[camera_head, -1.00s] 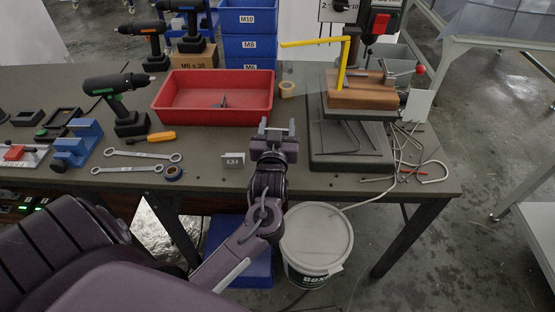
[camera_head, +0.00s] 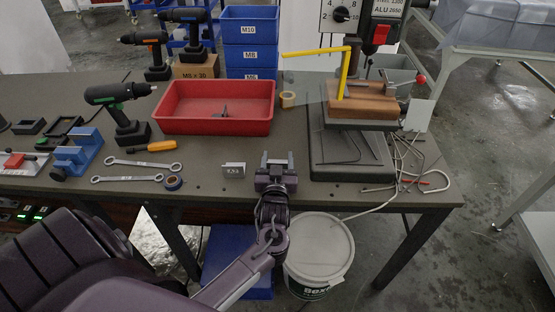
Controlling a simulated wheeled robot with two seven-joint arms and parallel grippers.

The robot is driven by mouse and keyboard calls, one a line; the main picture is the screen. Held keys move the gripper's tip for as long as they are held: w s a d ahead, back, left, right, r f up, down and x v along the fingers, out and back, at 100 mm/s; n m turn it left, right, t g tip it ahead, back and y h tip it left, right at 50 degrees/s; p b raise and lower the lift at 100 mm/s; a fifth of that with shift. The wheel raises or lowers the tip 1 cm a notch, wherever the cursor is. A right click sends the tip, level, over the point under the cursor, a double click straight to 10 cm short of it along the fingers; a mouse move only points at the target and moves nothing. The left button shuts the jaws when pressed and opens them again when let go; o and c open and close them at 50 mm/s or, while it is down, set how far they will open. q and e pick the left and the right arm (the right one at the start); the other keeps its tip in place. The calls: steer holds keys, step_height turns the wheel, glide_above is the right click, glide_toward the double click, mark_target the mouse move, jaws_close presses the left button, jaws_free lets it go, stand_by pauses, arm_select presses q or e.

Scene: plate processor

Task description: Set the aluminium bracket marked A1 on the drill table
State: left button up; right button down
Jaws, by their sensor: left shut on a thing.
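My left gripper (camera_head: 277,160) is shut on a small grey metal piece (camera_head: 277,168) at the front edge of the bench. The piece is mostly hidden by the fingers, and I cannot read a marking on it. A light grey bracket (camera_head: 233,170) with a small dark label stands on the bench just left of the gripper, apart from it; its label is too small to read surely. The drill table (camera_head: 362,124) is to the right and behind the gripper, with a wooden block (camera_head: 360,105) on it. My right gripper is not in view.
A yellow bar (camera_head: 345,72) stands in front of the drill. A white bucket (camera_head: 318,255) stands below.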

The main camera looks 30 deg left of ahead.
arm_select(q)
steer(key=o, duration=1)
steer(key=shift+f, duration=0.1)
steer(key=shift+r, duration=0.25)
steer(key=v, duration=1.2)
steer(key=shift+f+b, duration=0.15)
steer(key=shift+b, duration=0.15)
steer(key=shift+d, duration=0.1)
